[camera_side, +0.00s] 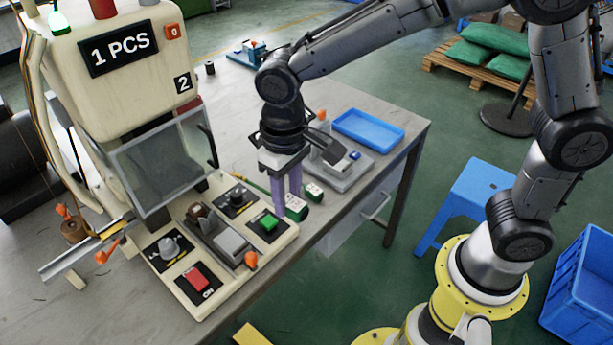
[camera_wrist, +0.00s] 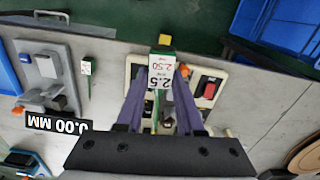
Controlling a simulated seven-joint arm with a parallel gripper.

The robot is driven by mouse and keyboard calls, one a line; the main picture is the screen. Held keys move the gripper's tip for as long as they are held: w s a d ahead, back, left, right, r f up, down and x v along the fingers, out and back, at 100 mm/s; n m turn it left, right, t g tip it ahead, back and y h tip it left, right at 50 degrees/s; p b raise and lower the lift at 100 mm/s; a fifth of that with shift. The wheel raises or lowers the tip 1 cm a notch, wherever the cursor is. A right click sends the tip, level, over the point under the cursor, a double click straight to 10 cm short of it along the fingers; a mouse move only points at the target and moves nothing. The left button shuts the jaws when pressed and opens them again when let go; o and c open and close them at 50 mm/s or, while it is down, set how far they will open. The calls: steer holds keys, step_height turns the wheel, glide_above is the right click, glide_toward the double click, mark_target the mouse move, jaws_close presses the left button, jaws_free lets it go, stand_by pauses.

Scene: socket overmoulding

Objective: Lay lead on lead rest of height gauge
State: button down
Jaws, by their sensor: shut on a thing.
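My gripper (camera_wrist: 160,82) has purple fingers closed around a green lead with a white label reading 2.5 and 2.50 (camera_wrist: 160,72) and a yellow tip. In the side view, my gripper (camera_side: 290,208) is low beside the control panel, with the labelled end of the held lead (camera_side: 297,208) at its fingertips. Whether the lead touches the table is unclear. The height gauge (camera_wrist: 46,82) is a grey fixture with a 0.00 MM display, left of the gripper in the wrist view. In the side view, the gauge (camera_side: 343,174) is partly behind my arm. Its lead rest is not clearly distinguishable.
A second green, labelled lead (camera_wrist: 87,70) lies between gripper and gauge. The control panel (camera_side: 185,302) with red and green buttons is close to the gripper. The moulding machine (camera_side: 120,60) stands left. A blue tray (camera_side: 368,128) is behind the gauge. The table's front edge is near.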

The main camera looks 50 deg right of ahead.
steer(key=shift+s+f+n, duration=0.1)
steer(key=shift+f+n, duration=0.05)
steer(key=shift+n, duration=0.35)
steer(key=s+d+f+m, duration=0.1)
steer(key=d+f+m, duration=0.1)
steer(key=d, duration=2.4)
glide_above(341, 176)
steer(key=d, duration=0.1)
step_height(341, 176, down, 4)
steer(key=w+f, duration=0.1)
steer(key=w+d+f, duration=0.1)
steer(key=f, duration=0.1)
steer(key=w+f, duration=0.2)
steer(key=shift+d+f, duration=0.2)
steer(key=shift+w+f, duration=0.1)
steer(key=shift+f, duration=1.6)
